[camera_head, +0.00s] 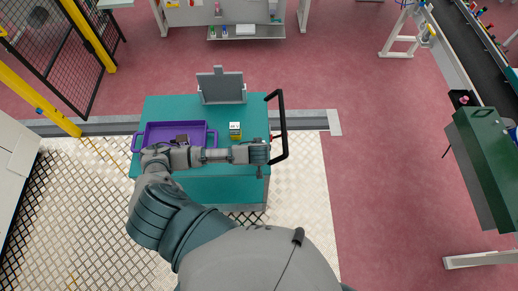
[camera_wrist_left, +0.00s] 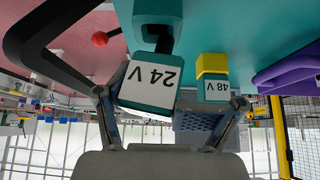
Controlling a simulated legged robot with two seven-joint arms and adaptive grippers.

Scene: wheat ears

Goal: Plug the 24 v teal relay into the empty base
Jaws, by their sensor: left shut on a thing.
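The teal 24 V relay (camera_wrist_left: 150,88) shows large and tilted in the upside-down left wrist view, its white label facing the camera. My left gripper (camera_wrist_left: 170,98) is shut on it, one finger on each side; the exact contact is not clear. A dark part and a teal block (camera_wrist_left: 157,14) show just above it in that picture. The forearm hides the 24 V relay in the head view.
A teal cart (camera_head: 160,106) carries a purple tray (camera_head: 147,128) on the left with a dark item (camera_head: 182,138) in it. A grey upright panel (camera_head: 221,87) stands at the cart's back. A black handle (camera_head: 284,125) rises at its right edge, close to my arm's end.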

